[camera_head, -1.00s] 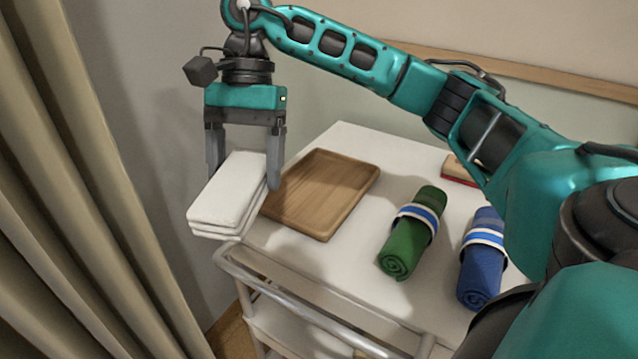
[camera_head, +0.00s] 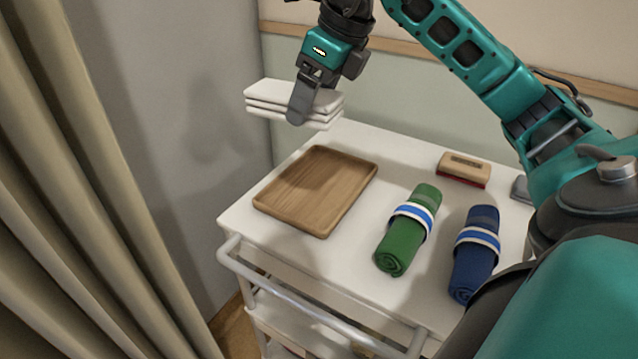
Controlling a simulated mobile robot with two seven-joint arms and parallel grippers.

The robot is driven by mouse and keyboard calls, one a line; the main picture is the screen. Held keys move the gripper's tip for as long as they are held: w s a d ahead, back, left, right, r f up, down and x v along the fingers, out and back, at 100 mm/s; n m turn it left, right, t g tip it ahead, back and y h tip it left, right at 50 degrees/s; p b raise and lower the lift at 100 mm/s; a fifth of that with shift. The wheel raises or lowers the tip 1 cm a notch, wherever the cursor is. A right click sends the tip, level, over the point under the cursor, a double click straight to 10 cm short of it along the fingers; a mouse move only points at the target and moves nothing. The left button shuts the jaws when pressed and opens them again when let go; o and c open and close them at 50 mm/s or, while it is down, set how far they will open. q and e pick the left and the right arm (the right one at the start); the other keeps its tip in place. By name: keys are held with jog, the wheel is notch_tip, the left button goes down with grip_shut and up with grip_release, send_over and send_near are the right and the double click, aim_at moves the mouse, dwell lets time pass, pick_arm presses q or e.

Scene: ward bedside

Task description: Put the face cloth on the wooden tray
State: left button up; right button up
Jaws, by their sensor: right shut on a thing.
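The white folded face cloth (camera_head: 268,97) is held in the air by my right gripper (camera_head: 302,108), which is shut on it. One finger shows across the front of the cloth; the other is hidden behind it. The cloth appears above and behind the far edge of the wooden tray (camera_head: 335,205), apart from it. The wooden tray lies empty on the white trolley top, with a low rim. My left gripper is not in view.
On the trolley top (camera_head: 300,258), a green rolled towel (camera_head: 402,243) and a blue rolled towel (camera_head: 473,270) lie right of the tray. A wooden brush (camera_head: 464,168) lies at the back right. A metal rail (camera_head: 300,300) runs along the front; a beige curtain (camera_head: 70,200) hangs left.

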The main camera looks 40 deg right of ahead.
jog(key=shift+d+r+m, duration=0.2)
jog(key=shift+m, duration=0.1)
jog(key=shift+d+f, duration=0.1)
jog(key=shift+f, duration=0.2)
jog(key=b, duration=0.3)
send_over(311, 207)
jog(key=s, duration=0.1)
jog(key=f, duration=1.5)
jog(key=shift+s+d, duration=0.2)
jog(key=shift+d, duration=0.05)
jog(key=shift+f, duration=2.2)
jog(key=shift+f, duration=0.15)
jog(key=o, duration=0.8)
jog(key=shift+c, duration=0.2)
